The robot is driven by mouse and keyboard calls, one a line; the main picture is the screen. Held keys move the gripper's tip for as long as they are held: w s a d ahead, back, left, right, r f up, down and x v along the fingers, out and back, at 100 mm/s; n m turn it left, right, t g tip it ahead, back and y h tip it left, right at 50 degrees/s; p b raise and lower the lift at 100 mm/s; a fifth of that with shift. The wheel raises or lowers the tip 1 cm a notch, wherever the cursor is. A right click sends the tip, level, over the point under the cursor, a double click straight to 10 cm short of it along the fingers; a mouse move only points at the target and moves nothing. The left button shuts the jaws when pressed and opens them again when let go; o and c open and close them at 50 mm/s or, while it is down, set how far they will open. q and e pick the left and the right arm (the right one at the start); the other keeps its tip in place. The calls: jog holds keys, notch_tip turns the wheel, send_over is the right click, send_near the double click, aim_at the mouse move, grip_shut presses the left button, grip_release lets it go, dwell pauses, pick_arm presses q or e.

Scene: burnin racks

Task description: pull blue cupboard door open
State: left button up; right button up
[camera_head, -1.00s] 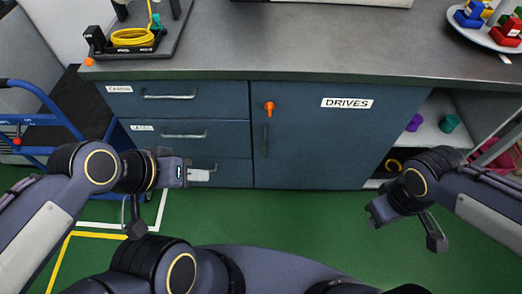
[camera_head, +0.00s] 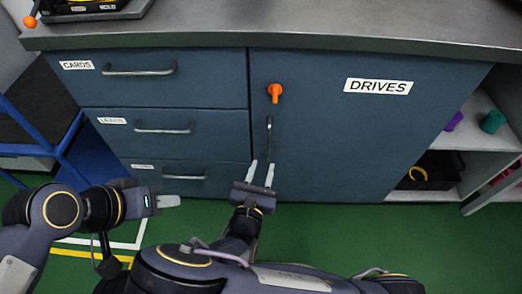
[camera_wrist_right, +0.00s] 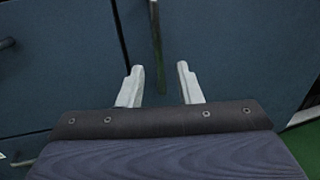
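The blue cupboard door (camera_head: 340,140), labelled DRIVES, is shut in the head view. Its dark vertical handle (camera_head: 269,137) is near the door's left edge, below an orange knob (camera_head: 275,92). My right gripper (camera_head: 261,172) is open just below the handle's lower end, its two fingers pointing up at the door. In the right wrist view the handle (camera_wrist_right: 158,45) hangs down between the two spread fingertips (camera_wrist_right: 160,70), touching neither visibly. My left gripper (camera_head: 168,201) is in front of the lowest drawer, and whether its fingers are apart cannot be told.
Drawers with bar handles, labelled CARDS (camera_head: 77,65) and LEADS (camera_head: 112,121), are left of the door. The grey worktop (camera_head: 280,32) overhangs above. Open shelves (camera_head: 478,135) are at the right. A blue trolley frame (camera_head: 60,150) stands at the left. Green floor lies below.

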aim_at(268, 146)
jog(key=x, duration=0.4)
jog(key=b+x, duration=0.1)
jog(key=x, duration=0.2)
jog(key=shift+w+a, duration=0.15)
jog(key=shift+w, duration=0.3)
grip_shut()
